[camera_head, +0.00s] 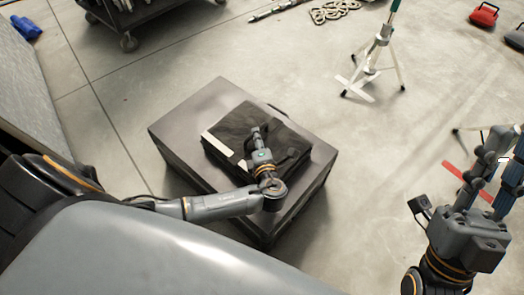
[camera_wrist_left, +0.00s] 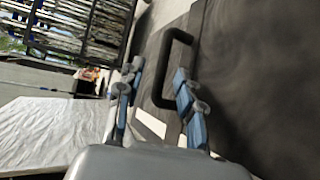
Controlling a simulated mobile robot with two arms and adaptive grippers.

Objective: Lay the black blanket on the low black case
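The low black case (camera_head: 180,132) is a wide, dark grey-black box on the floor in the middle of the head view. The black blanket (camera_head: 232,122) looks like a flat dark bundle lying on its top, with a white strip along its left edge. My left gripper (camera_head: 256,132) is over the blanket in the head view; whether it touches is unclear. A black handle (camera_wrist_left: 178,40) and a dark surface lie beyond. My right gripper (camera_head: 501,163) is open and empty at the right.
A dark wheeled cart (camera_head: 125,18) stands at the back left. A white-legged tripod stand (camera_head: 375,58) is behind the case to the right. A chain (camera_head: 330,10) and red items (camera_head: 484,14) lie farther back.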

